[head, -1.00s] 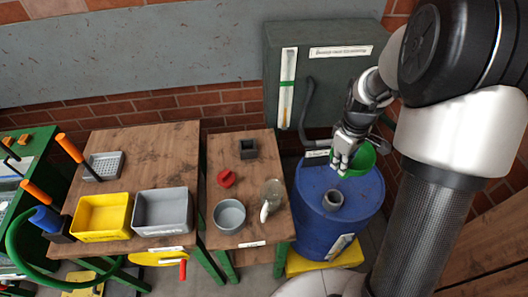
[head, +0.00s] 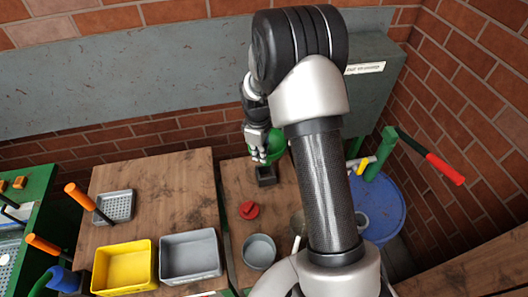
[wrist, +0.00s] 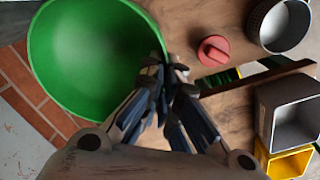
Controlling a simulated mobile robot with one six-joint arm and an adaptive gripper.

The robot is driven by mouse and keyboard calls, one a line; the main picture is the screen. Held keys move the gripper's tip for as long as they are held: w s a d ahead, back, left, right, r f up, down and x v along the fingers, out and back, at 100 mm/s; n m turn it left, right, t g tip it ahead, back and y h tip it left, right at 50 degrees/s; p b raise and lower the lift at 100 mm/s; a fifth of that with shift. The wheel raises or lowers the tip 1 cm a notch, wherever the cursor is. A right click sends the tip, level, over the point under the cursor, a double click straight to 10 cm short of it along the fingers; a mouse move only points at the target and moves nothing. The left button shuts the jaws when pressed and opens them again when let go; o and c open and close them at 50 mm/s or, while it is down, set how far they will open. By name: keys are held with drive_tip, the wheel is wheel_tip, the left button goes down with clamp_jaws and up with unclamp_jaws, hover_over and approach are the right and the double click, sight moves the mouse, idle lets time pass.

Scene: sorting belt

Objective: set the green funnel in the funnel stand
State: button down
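My gripper (head: 261,157) is shut on the rim of the green funnel (head: 277,144). In the wrist view the funnel (wrist: 95,55) fills the upper left, with its wide mouth facing the camera and the fingertips (wrist: 165,75) at its right edge. In the head view the funnel is above the back of the narrow wooden table, partly hidden by my gripper and arm.
A grey bin (head: 190,256) and a yellow bin (head: 124,268) sit on the left table. The blue drum (head: 384,205) is at right, behind my arm.

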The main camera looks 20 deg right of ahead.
drive_tip(key=shift+w+a, duration=0.15)
drive_tip(key=shift+w, duration=0.05)
drive_tip(key=shift+f, duration=0.2)
drive_tip(key=shift+s+f+b, duration=0.15)
drive_tip(key=shift+f+b, duration=1.6)
drive_tip(key=shift+f, duration=0.7)
drive_tip(key=shift+f+b, duration=0.75)
drive_tip(key=shift+f, duration=0.4)
drive_tip(key=shift+f+b, duration=0.6)
drive_tip(key=shift+f, duration=0.3)
